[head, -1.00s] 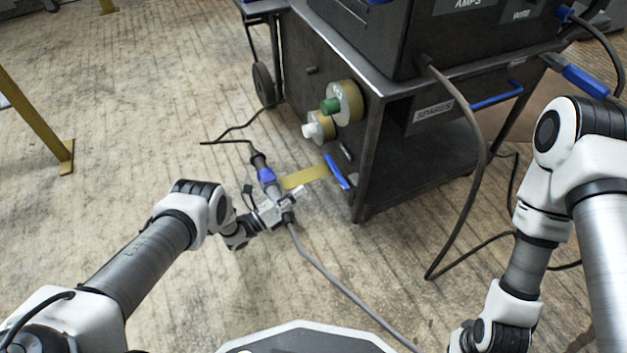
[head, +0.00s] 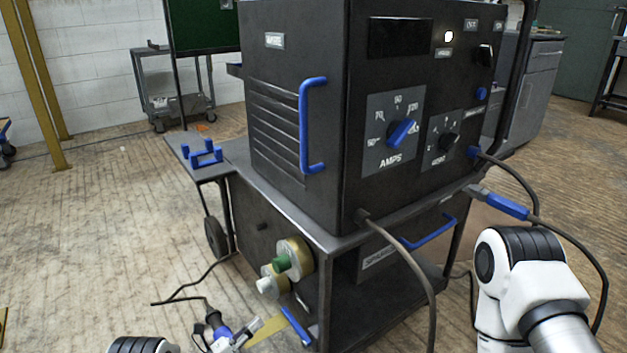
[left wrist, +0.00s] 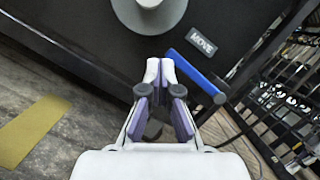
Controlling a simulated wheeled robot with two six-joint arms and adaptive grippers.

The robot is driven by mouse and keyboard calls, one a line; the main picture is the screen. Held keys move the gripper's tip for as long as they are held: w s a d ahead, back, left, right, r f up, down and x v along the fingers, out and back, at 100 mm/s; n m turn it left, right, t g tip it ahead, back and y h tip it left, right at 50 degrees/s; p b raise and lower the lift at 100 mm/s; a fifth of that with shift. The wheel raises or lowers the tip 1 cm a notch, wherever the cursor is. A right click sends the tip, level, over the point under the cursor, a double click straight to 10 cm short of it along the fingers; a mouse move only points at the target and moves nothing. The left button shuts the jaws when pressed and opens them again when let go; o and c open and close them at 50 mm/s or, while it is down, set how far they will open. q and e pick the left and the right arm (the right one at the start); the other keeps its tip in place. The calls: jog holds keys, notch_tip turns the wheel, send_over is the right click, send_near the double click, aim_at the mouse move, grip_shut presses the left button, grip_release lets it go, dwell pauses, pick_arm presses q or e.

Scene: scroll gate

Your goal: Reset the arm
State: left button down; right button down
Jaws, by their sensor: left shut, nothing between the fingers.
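My left gripper (head: 258,323) is at the bottom edge of the head view, close to the lower side of the dark cart (head: 235,205). Its fingers are closed together and empty, as the left wrist view shows (left wrist: 160,72). A blue lever (head: 296,325) on the cart side is just right of the fingertips. It also shows in the left wrist view (left wrist: 193,76), apart from the fingers. Part of my left arm (head: 142,345) shows at the bottom. My right arm is at the lower right; its gripper is out of frame.
A black welding machine (head: 275,165) with dials and a blue handle (head: 306,125) stands on the cart. Spools with green and white knobs (head: 281,263) project above the lever. Cables hang at the front right. A yellow strip (head: 267,334) lies near the gripper.

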pick_arm(q)
notch_tip(320, 180, up, 9)
jog(key=n+y+p, duration=0.4)
jog(key=n+y, duration=0.2)
jog(key=n, duration=0.2)
jog(key=s+a+f+n+g+y+p, duration=0.1)
jog(key=s+a+n+g+y, duration=0.3)
jog(key=s+n, duration=0.75)
jog(key=s+a+f+n+g+y+p, duration=0.15)
jog(key=s+n+g, duration=0.6)
jog(key=s, duration=0.75)
jog(key=s+a+f+n+g+y, duration=0.2)
jog(key=s+a+n+g+y, duration=0.15)
jog(key=s+n, duration=0.95)
notch_tip(320, 180, up, 38)
jog(key=m+p, duration=0.1)
jog(key=p, duration=3.7)
jog(key=shift+d, duration=0.2)
